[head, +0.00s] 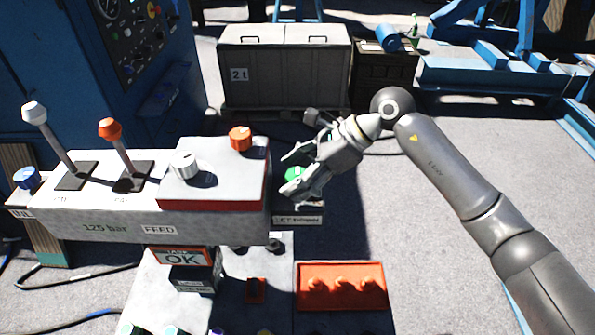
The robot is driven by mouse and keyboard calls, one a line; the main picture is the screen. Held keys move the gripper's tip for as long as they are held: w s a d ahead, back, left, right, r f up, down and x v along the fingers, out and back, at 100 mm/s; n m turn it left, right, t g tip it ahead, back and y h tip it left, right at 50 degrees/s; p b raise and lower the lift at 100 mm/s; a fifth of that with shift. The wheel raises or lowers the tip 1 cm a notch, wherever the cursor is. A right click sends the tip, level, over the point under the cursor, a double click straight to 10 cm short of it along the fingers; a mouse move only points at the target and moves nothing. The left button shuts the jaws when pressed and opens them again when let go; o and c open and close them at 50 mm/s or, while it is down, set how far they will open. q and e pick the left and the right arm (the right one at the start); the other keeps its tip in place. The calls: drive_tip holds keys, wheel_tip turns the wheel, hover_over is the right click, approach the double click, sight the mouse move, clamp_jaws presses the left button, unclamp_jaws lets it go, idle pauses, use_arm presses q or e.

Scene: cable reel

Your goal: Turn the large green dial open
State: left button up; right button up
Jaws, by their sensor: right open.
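The green dial (294,174) shows at the right end of the control console, on a small dark box with a partly legible label. Part of the dial is hidden behind my right gripper. My right gripper (288,172) comes in from the right, its fingers open and spread around the dial's sides. I cannot tell whether the fingers touch it. My left gripper is not in view.
A red tray (341,287) lies below. Grey cabinets (283,70) stand behind.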

drive_tip(key=c, duration=1)
drive_tip(key=shift+c, duration=0.2)
drive_tip(key=shift+f+m+t+b, duration=0.2)
drive_tip(key=shift+m+t+b, duration=0.45)
drive_tip(key=shift+b, duration=0.5)
drive_tip(key=m+t+h+b, duration=0.2)
drive_tip(key=m+b, duration=0.2)
drive_tip(key=b, duration=0.2)
drive_tip(key=m+t+h+b, duration=0.2)
drive_tip(key=m+t+b, duration=0.1)
drive_tip(key=m+b, duration=0.2)
drive_tip(key=m+t+h+b, duration=0.2)
drive_tip(key=m+b, duration=0.3)
drive_tip(key=b, duration=0.4)
drive_tip(key=shift+a+t+h, duration=0.1)
drive_tip(key=shift+t+h, duration=0.15)
drive_tip(key=shift+h, duration=0.25)
drive_tip(key=shift+r+m+h+b, duration=0.15)
drive_tip(key=shift+m+h+b, duration=0.85)
drive_tip(key=shift+m+b, duration=0.5)
drive_tip(key=shift+r, duration=0.1)
